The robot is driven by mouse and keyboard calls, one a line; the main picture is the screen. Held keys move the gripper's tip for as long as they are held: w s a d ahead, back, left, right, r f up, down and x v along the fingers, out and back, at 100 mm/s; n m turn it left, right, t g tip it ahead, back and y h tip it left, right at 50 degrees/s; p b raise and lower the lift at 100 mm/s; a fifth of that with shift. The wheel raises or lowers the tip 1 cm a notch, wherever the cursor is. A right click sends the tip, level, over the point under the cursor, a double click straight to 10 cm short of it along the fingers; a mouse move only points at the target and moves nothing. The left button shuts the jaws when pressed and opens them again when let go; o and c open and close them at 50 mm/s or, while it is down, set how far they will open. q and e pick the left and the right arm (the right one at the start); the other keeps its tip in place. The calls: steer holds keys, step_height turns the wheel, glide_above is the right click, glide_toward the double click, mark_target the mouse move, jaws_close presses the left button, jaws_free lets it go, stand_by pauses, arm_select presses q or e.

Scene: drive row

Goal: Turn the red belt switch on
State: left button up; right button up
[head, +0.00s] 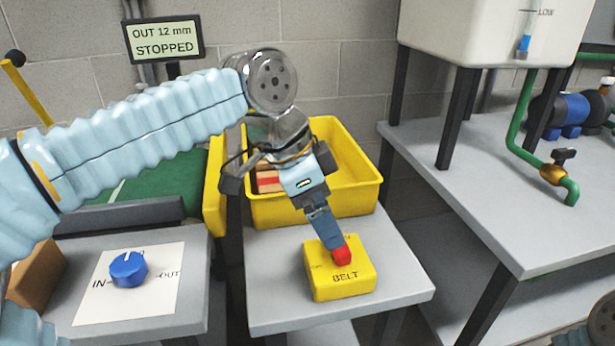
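The yellow belt switch box (343,282), labelled BELT, sits on the grey table in the middle. Its red switch (342,256) shows as a small red piece on top, partly covered by my fingers. Small lettering beside it is too faint and covered to read surely. My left gripper (331,240) points down at the box, its fingertips at the red switch and seemingly touching it. The fingers look closed together with no gap. Whether they grip the switch or only rest against it, I cannot tell.
A sign (162,38) reads OUT 12 mm STOPPED. A blue knob (129,269) on a white IN/OUT plate stands left. A yellow bin (350,199) holding several blocks is behind the box. A green belt (165,178) lies back left. A bench with a green pipe (516,125) stands right.

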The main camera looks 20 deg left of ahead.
arm_select(q)
steer(key=v, duration=0.7)
steer(key=shift+p, duration=0.35)
